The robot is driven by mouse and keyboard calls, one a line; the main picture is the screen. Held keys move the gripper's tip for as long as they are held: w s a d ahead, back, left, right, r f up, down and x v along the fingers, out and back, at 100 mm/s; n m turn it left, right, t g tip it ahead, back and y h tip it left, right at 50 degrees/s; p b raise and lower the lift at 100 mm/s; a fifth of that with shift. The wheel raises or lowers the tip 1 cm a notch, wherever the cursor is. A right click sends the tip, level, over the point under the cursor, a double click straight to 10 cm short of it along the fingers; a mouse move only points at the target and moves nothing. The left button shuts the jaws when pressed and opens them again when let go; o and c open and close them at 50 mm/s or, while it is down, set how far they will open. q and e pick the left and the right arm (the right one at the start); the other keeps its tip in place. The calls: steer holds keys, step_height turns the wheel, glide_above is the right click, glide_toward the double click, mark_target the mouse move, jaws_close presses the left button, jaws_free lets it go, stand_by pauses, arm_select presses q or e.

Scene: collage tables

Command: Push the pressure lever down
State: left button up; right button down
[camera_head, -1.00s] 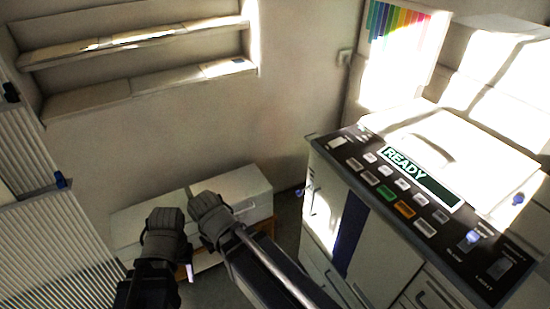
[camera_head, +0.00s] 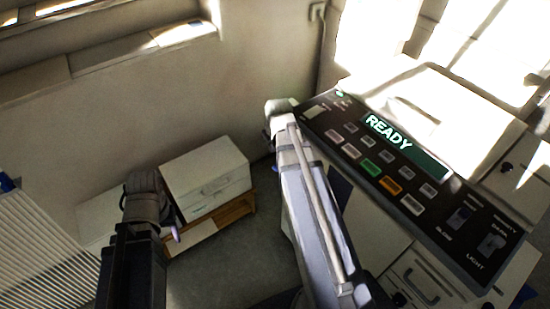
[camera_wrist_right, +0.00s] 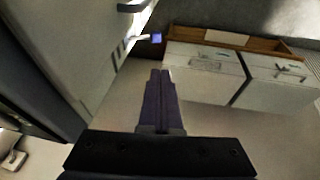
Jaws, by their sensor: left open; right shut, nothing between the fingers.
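The machine (camera_head: 400,260) with the dark control panel (camera_head: 330,125) stands at right in the head view; its display reads READY. In the right wrist view a pale bar with a blue end (camera_wrist_right: 156,38) sticks out from a pale side wall; it looks like the pressure lever, but I cannot be sure. My right gripper (camera_wrist_right: 160,72) is shut and empty, its fingertips apart from the blue end. In the head view my right arm crosses the machine's left side and its fingers are hidden. My left gripper (camera_head: 175,233) is open, low at left, mostly hidden behind its wrist.
White boxes (camera_head: 205,175) stand on a low wooden stand (camera_head: 228,215) by the wall, and also show in the right wrist view (camera_wrist_right: 205,70). A ribbed white unit (camera_head: 45,235) is at far left. Grey floor (camera_head: 235,265) lies open between the stand and the machine.

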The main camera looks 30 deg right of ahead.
steer(key=b, duration=1.2)
glide_toward(275, 168)
steer(key=x, duration=0.2)
steer(key=w+x, duration=0.1)
steer(key=x, duration=0.2)
steer(key=shift+d+f+b, duration=0.2)
steer(key=shift+f+b, duration=0.3)
steer(key=shift+b, duration=0.1)
steer(key=shift+f, duration=0.1)
steer(key=shift+f+b, duration=0.65)
steer(key=shift+b, duration=0.1)
steer(key=shift+s+r, duration=0.1)
steer(key=shift+r, duration=0.1)
